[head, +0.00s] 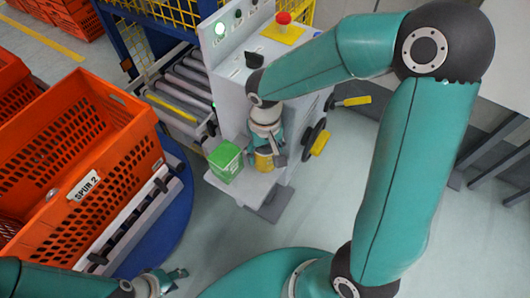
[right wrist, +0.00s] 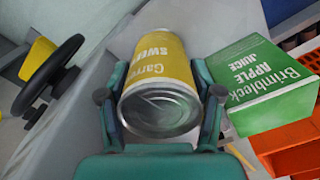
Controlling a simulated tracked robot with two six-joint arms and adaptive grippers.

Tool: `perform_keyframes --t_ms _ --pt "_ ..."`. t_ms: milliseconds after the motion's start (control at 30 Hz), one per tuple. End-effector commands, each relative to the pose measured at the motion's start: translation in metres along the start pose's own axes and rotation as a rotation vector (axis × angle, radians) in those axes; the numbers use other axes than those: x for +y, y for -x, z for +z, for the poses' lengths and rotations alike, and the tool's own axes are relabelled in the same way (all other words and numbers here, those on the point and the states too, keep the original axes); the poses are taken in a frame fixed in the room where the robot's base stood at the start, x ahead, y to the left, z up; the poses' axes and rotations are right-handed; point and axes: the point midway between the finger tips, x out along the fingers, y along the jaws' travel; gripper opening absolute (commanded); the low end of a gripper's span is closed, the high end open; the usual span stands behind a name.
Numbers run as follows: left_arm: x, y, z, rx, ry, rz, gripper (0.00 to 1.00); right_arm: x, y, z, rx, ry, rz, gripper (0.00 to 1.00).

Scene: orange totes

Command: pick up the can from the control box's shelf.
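The yellow can (head: 264,162) stands upright on the low shelf (head: 246,191) of the grey control box (head: 232,85). My right gripper (head: 266,152) has come down over it from above. In the right wrist view the can (right wrist: 165,65) sits between the two fingers (right wrist: 161,88), its silver lid towards me. The fingers lie along both its sides with no clear gap, and the gripper looks shut on it. My left gripper (head: 172,284) is empty at the bottom edge, its fingers apart.
A green juice carton (head: 226,162) stands on the shelf just left of the can; it also shows in the right wrist view (right wrist: 265,85). A black handwheel (head: 315,138) is on the box's right side. Orange totes (head: 110,190) and a roller conveyor (head: 180,85) lie left. Floor in front is clear.

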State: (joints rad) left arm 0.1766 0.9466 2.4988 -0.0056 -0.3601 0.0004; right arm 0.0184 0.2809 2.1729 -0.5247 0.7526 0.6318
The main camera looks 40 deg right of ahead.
Motion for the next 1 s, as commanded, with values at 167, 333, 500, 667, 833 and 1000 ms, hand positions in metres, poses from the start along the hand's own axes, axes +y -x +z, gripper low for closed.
perform_keyframes --t_ms 167,333,500,667,833,1000 --pt "0.0 0.0 0.0 0.0 0.0 0.0 0.4 0.0 0.0 0.0 0.0 0.0 0.0 0.29" --pt "0.0 0.0 0.0 0.0 0.0 0.0 0.4 0.0 0.001 0.0 0.002 0.0 -0.001 0.11" --pt "0.0 0.0 0.0 0.0 0.0 0.0 0.4 0.0 0.001 -0.001 0.002 0.0 0.0 0.11" --pt "0.0 0.001 0.0 0.0 0.0 0.0 0.4 0.0 0.006 -0.001 0.003 -0.001 0.0 0.11" --pt "0.001 0.002 0.0 0.0 0.0 0.0 0.4 0.0 0.019 -0.001 0.004 -0.001 0.001 0.11" --pt "0.001 0.003 0.0 0.0 0.0 0.0 0.4 0.0 0.045 -0.002 0.007 0.0 -0.001 0.11"
